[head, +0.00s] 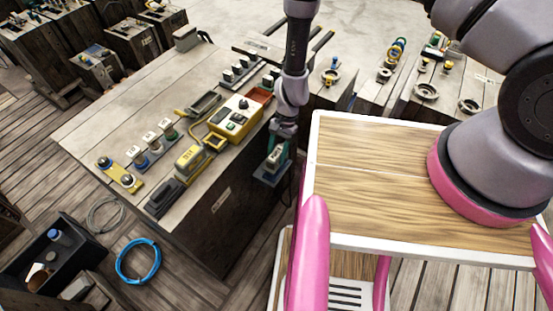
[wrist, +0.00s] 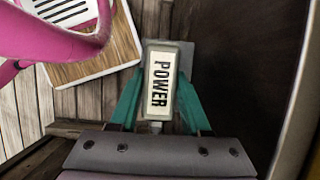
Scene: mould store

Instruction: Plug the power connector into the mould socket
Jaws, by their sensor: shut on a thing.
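My gripper (head: 273,168) has teal fingers and hangs beside the right side of the bench (head: 103,125), below the level of its top. It is shut on the power connector, a grey block with a white label reading POWER. In the wrist view the connector (wrist: 161,82) sits between the two teal fingers (wrist: 157,106). In the head view the connector (head: 275,156) is small and partly hidden by the fingers. I cannot tell which fitting is the mould socket.
A yellow control box (head: 236,115) stands on the bench near my arm. A blue cable coil (head: 138,261) and a black bin (head: 50,262) are on the plank floor. My wood-topped base is at the right. The bench's left top is mostly clear.

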